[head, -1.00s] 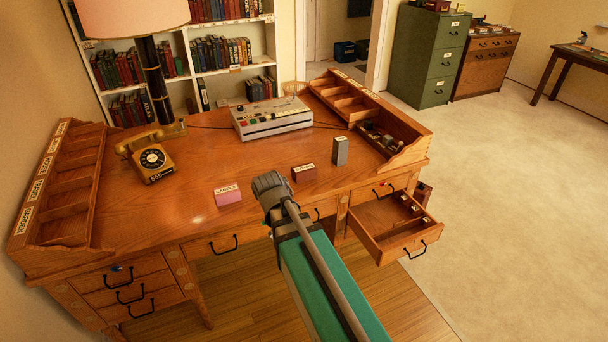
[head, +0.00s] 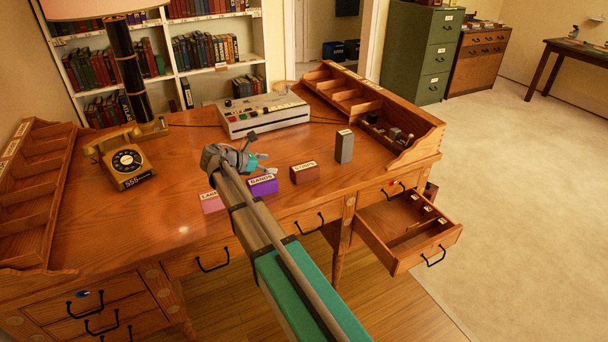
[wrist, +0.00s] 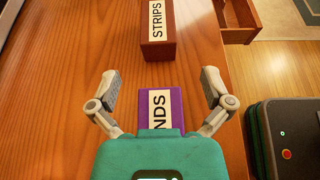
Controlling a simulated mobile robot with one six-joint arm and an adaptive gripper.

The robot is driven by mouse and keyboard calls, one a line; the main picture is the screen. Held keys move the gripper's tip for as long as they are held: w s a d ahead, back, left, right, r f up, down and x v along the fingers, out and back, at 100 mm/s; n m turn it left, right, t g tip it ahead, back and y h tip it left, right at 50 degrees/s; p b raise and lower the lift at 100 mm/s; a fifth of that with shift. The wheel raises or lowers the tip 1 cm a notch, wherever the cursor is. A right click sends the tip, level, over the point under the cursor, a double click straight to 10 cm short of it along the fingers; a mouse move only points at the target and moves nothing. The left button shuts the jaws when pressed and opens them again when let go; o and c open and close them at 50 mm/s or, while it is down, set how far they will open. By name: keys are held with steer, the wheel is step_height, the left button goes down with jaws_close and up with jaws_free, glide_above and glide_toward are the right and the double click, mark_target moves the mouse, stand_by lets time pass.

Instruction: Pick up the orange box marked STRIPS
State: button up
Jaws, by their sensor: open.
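The box marked STRIPS (wrist: 157,52) looks reddish brown rather than orange and stands on the desk, ahead of my fingers in the wrist view. In the head view the same brown box (head: 305,174) is right of the purple box, its label too small to read surely. My gripper (wrist: 160,77) is open and empty, its fingers spread above the purple box (wrist: 176,101), whose label shows "NDS" and is partly hidden by my gripper. The purple box also shows in the head view (head: 263,186), just below my gripper (head: 258,161).
A pink box (head: 212,204) lies left of the purple one, partly behind my arm. A grey upright box (head: 344,147) stands right of the brown one. A grey console (head: 263,116) is behind. An open drawer (head: 408,232) juts out at right. The desk's left-middle is clear.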

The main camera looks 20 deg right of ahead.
steer(key=shift+w, duration=0.25)
steer(key=shift+r, duration=0.1)
steer(key=b, duration=0.3)
glide_toward(307, 165)
steer(key=shift+s+x, duration=0.2)
steer(key=shift+x, duration=1.6)
steer(key=shift+b+x, duration=1.15)
steer(key=shift+x, duration=1.45)
steer(key=shift+c, duration=0.3)
